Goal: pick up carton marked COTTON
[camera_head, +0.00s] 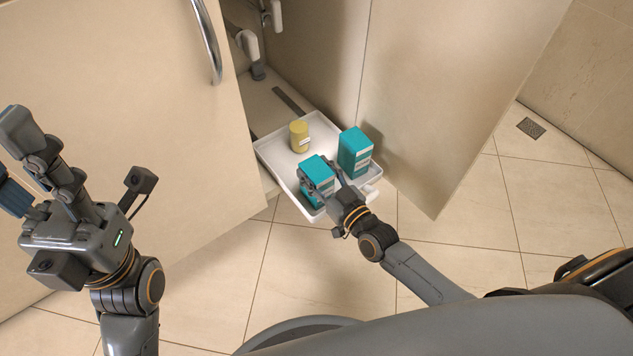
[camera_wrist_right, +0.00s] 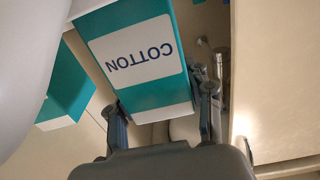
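The carton marked COTTON (camera_wrist_right: 137,55) is teal with a white label, and its lettering reads upside down in the right wrist view. In the head view it is the left teal carton (camera_head: 318,169), at the white tray's (camera_head: 262,151) front part. My right gripper (camera_head: 325,181) has a finger on each side of this carton, close against it; in the wrist view the fingers (camera_wrist_right: 162,108) flank its near end. I cannot tell whether the carton is clear of the tray. My left gripper (camera_head: 18,160) is at the far left, away from the tray, its finger opening unclear.
A second teal carton (camera_head: 355,152) stands just right on the tray; it also shows in the wrist view (camera_wrist_right: 68,88). A yellow cylinder (camera_head: 299,136) stands behind. Cabinet doors (camera_head: 130,100) and (camera_head: 445,80) flank the tray. The tiled floor (camera_head: 450,240) in front is clear.

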